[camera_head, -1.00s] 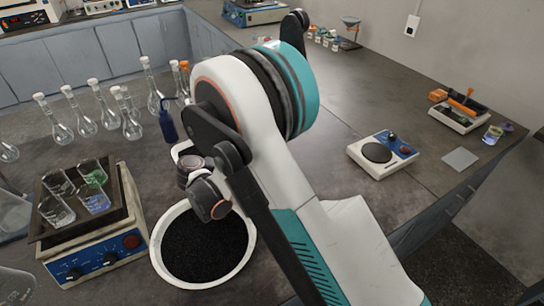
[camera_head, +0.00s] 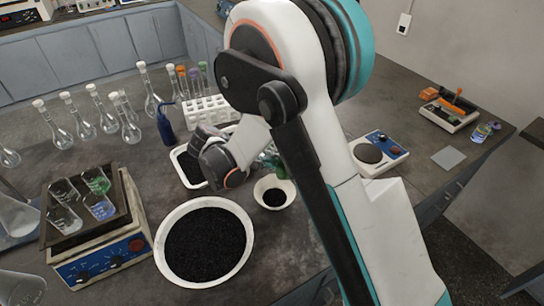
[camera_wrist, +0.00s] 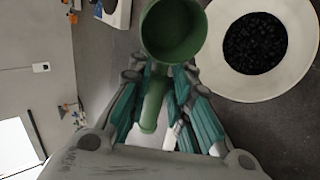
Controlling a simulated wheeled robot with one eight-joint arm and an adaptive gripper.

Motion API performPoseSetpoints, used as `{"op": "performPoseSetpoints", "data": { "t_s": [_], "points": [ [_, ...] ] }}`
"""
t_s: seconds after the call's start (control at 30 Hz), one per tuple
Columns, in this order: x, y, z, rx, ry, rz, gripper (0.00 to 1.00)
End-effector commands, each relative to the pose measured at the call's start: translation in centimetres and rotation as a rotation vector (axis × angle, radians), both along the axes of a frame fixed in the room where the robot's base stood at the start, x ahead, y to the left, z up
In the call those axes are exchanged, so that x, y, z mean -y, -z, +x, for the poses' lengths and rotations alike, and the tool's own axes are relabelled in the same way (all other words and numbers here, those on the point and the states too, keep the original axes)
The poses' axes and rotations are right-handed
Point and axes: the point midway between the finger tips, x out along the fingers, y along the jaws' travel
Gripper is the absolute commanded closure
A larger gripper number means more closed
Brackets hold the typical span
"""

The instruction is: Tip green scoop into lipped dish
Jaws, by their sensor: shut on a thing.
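My gripper (camera_wrist: 162,75) is shut on the handle of the green scoop (camera_wrist: 173,48) in the wrist view. The scoop's round cup extends past the fingertips, and its inside shows plain green with no granules visible. A small white dish (camera_wrist: 299,75) with black granules in its middle lies to the right of the cup in that view. In the head view the small dish (camera_head: 287,203) stands just below a green bit of the scoop (camera_head: 270,158); my arm hides most of the scoop and gripper.
A large white bowl of black granules (camera_head: 160,262) stands in front. A rectangular white tray (camera_head: 182,176) and a tube rack (camera_head: 207,110) are behind. A hotplate with beakers (camera_head: 100,262) is left, flasks (camera_head: 106,118) behind it, a balance (camera_head: 379,150) right.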

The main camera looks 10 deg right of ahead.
Motion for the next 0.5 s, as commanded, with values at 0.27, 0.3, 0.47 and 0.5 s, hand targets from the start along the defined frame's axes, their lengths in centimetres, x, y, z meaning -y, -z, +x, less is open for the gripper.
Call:
{"op": "performPoseSetpoints", "data": {
  "t_s": [0.27, 0.3, 0.47, 0.5],
  "points": [
    [0.0, 0.0, 0.0, -0.003, 0.0, 0.008, 1.0],
    [0.1, -0.1, 0.1, -0.007, 0.0, 0.021, 1.0],
    [0.7, -0.9, 0.2, -0.056, 0.004, 0.163, 1.0],
    [0.8, -1.1, 0.2, -0.07, 0.004, 0.207, 1.0]
  ]
}}
